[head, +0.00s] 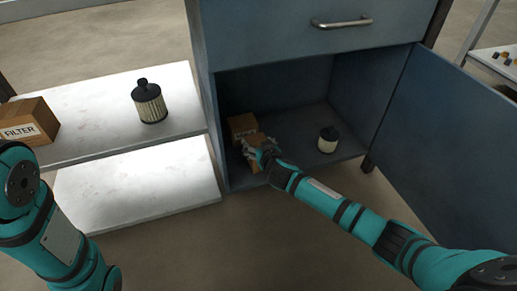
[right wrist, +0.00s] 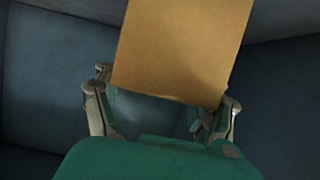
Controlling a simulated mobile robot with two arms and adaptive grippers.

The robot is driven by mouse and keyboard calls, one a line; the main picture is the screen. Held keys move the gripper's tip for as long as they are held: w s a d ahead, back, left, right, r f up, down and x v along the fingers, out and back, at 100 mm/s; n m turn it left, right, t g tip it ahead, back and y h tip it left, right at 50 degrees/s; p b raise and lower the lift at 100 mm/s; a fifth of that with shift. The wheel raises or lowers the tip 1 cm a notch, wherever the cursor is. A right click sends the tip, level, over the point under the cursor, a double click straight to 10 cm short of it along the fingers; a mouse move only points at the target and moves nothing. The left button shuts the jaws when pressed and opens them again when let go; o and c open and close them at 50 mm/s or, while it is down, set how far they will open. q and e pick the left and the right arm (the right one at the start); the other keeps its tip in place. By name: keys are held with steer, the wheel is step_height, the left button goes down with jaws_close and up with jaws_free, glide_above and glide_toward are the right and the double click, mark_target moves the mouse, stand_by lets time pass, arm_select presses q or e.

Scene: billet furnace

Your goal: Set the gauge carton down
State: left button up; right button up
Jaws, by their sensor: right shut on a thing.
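My right gripper (head: 257,152) reaches into the open lower compartment of the blue cabinet (head: 270,92). It is shut on a plain brown carton, taken as the gauge carton (head: 251,157), near the compartment's left front. In the right wrist view the gauge carton (right wrist: 180,50) stands between the two fingers of the gripper (right wrist: 165,105), slightly tilted in the picture. The frames do not show clearly whether its underside touches the cabinet floor. My left arm shows at the left, but its gripper is out of view.
Another brown carton (head: 241,124) sits just behind the held one. A filter cartridge (head: 328,140) stands on the compartment floor to the right. The cabinet door (head: 450,150) is open at right. A white shelf (head: 85,115) at left bears a FILTER carton (head: 28,122) and another cartridge (head: 149,102).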

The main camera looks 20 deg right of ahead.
steer(key=shift+r, duration=0.15)
steer(key=o, duration=1.5)
steer(key=shift+f, duration=0.2)
